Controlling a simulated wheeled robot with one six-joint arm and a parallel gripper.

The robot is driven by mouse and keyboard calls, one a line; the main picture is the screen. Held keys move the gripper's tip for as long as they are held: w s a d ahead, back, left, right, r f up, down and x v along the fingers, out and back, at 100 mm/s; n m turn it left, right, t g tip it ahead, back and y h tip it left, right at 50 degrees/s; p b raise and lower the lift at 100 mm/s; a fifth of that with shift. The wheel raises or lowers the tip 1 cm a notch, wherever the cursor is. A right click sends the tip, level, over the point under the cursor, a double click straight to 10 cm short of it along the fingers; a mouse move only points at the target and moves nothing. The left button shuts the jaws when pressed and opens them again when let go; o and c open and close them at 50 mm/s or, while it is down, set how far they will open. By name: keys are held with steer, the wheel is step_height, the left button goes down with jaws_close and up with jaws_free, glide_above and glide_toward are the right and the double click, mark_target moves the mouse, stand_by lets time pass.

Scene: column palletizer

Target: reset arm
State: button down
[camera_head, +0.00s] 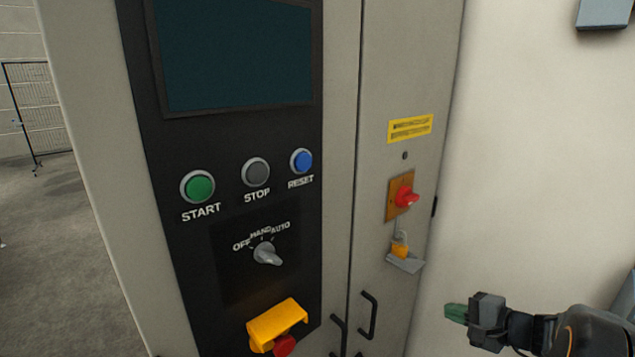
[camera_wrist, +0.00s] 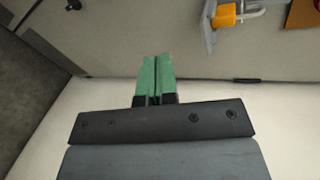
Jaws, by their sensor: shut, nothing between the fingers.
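My gripper (camera_head: 456,313) is at the lower right of the head view, in front of the pale wall and to the right of the control cabinet. Its green fingers (camera_wrist: 153,78) show in the wrist view, pressed together with nothing between them. The fingers appear apart from the cabinet in the head view. My arm comes in from the lower right corner.
The grey cabinet (camera_head: 340,60) has a START button (camera_head: 198,187), a STOP button (camera_head: 256,172), a RESET button (camera_head: 301,160) and a mode knob (camera_head: 267,253). A red switch (camera_head: 405,197), yellow padlock (camera_head: 400,250) and door handles (camera_head: 369,315) stick out. Floor is open at left.

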steer(key=s+a+f+n+g+h, duration=0.5)
steer(key=s+a+n+g, duration=0.1)
steer(key=s+a+g, duration=0.3)
steer(key=s+a+r+n+t+h, duration=0.2)
steer(key=s+a+r+n+h, duration=0.1)
steer(key=a+n, duration=0.3)
steer(key=shift+r+n+h, duration=0.3)
steer(key=shift+r+n, duration=0.3)
steer(key=shift+r, duration=0.1)
